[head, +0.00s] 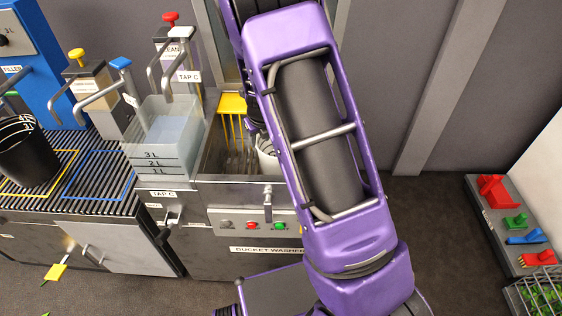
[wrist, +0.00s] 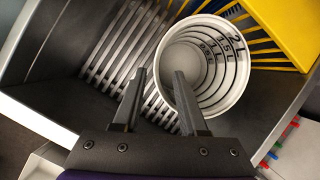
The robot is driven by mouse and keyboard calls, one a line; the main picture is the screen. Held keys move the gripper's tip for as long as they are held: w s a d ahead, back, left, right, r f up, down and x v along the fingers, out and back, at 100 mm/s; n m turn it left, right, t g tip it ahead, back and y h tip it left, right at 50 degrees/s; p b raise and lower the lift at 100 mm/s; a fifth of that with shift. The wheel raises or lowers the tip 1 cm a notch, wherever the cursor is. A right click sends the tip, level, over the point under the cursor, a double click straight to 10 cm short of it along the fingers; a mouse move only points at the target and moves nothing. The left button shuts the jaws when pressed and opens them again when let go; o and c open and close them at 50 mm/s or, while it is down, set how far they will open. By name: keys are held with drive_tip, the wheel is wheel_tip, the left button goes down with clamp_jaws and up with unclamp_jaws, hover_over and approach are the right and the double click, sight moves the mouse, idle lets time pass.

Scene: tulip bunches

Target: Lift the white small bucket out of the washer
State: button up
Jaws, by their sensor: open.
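The white small bucket (wrist: 208,62) stands in the washer, mouth toward the wrist camera, with rings marked up to 2L inside. In the head view, the bucket (head: 265,154) shows only in part, behind my purple arm. The washer (head: 195,196) is a grey metal basin with a slatted floor, and its dark wall (wrist: 62,72) shows in the wrist view. My gripper (wrist: 159,76) is open and empty. In the wrist view its right finger overlaps the bucket's mouth and its left finger lies outside the rim. I cannot tell their height above the rim. My arm hides the washer's right side.
A yellow pronged rack (head: 232,104) stands at the washer's back, close to the bucket. A clear container (head: 163,140) marked in litres stands left of the washer under a tap. A black bucket (head: 28,155) stands farther left. A red-and-green-button panel (head: 250,224) is on the front.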

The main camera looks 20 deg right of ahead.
sight(260, 147)
drive_tip(key=b+x, duration=0.1)
drive_tip(key=x, duration=0.6)
drive_tip(key=shift+w+d+f+b, duration=0.1)
drive_tip(key=shift+w+f+b, duration=0.05)
drive_tip(key=shift+f+b, duration=0.2)
clamp_jaws()
drive_tip(key=shift+r, duration=0.1)
idle(1.0)
